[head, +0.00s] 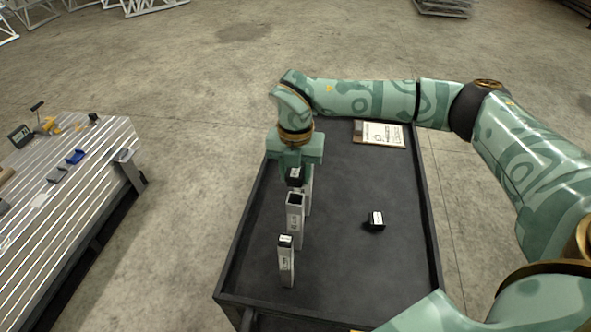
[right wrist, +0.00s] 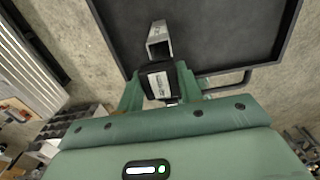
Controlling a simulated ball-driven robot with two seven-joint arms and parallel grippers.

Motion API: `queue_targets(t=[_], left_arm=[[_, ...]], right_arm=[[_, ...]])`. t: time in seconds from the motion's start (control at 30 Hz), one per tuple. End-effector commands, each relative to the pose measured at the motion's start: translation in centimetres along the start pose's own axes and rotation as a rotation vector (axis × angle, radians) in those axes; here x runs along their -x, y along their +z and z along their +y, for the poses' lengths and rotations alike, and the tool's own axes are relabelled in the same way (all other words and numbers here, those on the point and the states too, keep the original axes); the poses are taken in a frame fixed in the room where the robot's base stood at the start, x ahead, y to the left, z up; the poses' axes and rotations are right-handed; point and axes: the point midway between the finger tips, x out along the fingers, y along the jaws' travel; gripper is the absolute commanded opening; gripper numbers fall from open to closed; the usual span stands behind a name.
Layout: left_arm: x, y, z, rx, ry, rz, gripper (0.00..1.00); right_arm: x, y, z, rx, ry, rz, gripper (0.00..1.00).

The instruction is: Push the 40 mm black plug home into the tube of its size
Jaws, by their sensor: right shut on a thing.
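My right gripper (head: 294,172) is shut on a black plug (head: 295,177) with a white label; the size print is too small to read. The plug also shows between the fingers in the right wrist view (right wrist: 158,82). A tube (head: 308,192) stands upright right behind and below the plug, partly hidden; I cannot tell whether the plug touches it. An open-topped square tube (head: 295,222) stands nearer, its empty mouth also showing in the right wrist view (right wrist: 159,42). The nearest, smaller tube (head: 286,264) has a dark, labelled top. My left gripper is out of view.
Another black plug (head: 375,222) with a white label lies on the dark, rimmed table (head: 345,265). A clipboard (head: 383,134) lies at the far right. A slatted metal bench (head: 75,195) with small tools stands to the left. The table's right half is mostly clear.

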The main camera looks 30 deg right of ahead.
Motion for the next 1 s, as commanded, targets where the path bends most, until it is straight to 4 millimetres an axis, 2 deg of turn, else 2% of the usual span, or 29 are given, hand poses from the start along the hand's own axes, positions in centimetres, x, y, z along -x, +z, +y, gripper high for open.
queue_targets(t=[0.33, 1.0], left_arm=[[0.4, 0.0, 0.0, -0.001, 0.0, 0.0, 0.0], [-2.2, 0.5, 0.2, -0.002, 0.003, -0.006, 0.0]], right_arm=[[0.1, 0.0, 0.0, 0.002, 0.0, 0.0, 0.14], [-4.5, 0.0, 0.0, 0.003, -0.001, 0.001, 0.14]])
